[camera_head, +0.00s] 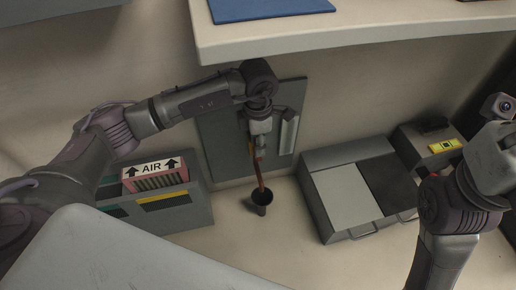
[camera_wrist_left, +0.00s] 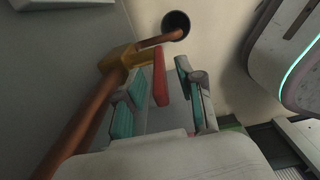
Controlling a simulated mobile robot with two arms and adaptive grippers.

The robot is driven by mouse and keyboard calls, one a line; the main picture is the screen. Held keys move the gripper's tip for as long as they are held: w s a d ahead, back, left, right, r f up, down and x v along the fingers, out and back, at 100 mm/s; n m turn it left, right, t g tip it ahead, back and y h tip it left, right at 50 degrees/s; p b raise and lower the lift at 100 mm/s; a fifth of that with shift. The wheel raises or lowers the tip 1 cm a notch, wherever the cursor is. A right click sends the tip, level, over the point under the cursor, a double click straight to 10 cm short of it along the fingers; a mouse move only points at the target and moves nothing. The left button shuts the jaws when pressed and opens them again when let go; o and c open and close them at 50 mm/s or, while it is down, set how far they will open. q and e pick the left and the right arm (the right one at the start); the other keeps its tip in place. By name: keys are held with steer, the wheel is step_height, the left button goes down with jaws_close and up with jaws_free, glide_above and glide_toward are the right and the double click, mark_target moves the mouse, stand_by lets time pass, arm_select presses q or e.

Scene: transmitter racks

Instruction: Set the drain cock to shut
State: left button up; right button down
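The drain cock is a brass body (camera_wrist_left: 121,58) on a copper pipe (camera_wrist_left: 82,125), with a red lever (camera_wrist_left: 160,82). The pipe's outlet end reaches a round black drain cup (camera_wrist_left: 175,24). In the head view the copper pipe (camera_head: 261,180) runs down to the black cup (camera_head: 262,197), and my left gripper hides most of the cock. My left gripper (camera_wrist_left: 163,98) is open, its teal-padded fingers on either side of the red lever. A gap shows between lever and right finger; contact on the left side cannot be told. My right gripper's fingers are out of view.
A grey panel (camera_head: 221,145) is behind the cock. A grey bin (camera_head: 180,206) with an AIR-marked filter (camera_head: 155,174) stands left. A low grey case (camera_head: 345,194) stands right. A pale shelf (camera_head: 370,32) overhangs above. Floor around the cup is clear.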

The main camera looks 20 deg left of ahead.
arm_select(q)
steer(key=shift+f, duration=0.55)
jaws_close()
